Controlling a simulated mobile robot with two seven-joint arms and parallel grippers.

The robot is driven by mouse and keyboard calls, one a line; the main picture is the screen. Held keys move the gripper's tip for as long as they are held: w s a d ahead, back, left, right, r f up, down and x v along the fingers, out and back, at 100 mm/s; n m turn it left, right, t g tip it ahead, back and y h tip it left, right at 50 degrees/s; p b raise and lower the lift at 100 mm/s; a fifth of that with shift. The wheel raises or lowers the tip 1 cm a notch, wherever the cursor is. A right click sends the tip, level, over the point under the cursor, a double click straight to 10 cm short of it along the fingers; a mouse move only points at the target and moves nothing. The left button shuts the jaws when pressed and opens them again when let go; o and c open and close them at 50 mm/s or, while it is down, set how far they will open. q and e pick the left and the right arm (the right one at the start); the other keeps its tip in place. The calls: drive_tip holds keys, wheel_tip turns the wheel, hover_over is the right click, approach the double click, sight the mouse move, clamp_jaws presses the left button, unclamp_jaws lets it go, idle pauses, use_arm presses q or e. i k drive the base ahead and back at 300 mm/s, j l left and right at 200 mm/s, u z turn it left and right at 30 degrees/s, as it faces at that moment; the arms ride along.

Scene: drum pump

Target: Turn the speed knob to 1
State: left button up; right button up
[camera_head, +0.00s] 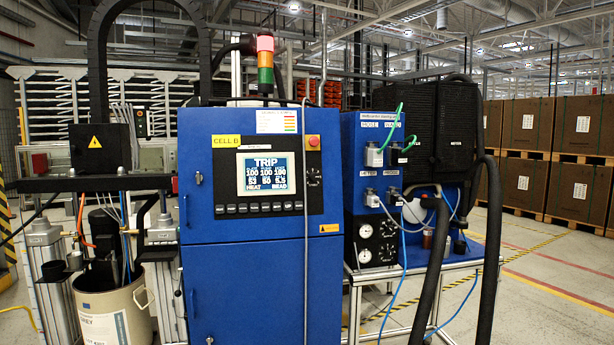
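A blue control cabinet (250,275) labelled CELL B stands in the middle of the head view. Its dark panel carries a lit screen (266,172) reading TRIP with several numbers and the words HEAT and BEAD. A small black rotary knob (314,177) with pale marks around it sits right of the screen, below a red button (313,141). It may be the speed knob, but its label and setting are too small to read. Neither of my grippers is in view.
A blue side unit (372,190) with connectors, round dials (365,231) and hanging hoses stands right of the cabinet on a metal frame. A drum (113,310) with pump posts stands left. A signal tower (265,62) rises behind. Open floor lies at the right.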

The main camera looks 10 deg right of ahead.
sight(313, 177)
drive_tip(key=i+j, duration=0.3)
drive_tip(key=i, duration=0.25)
drive_tip(key=i+j, duration=0.3)
drive_tip(key=i, duration=0.25)
drive_tip(key=l+z, duration=0.05)
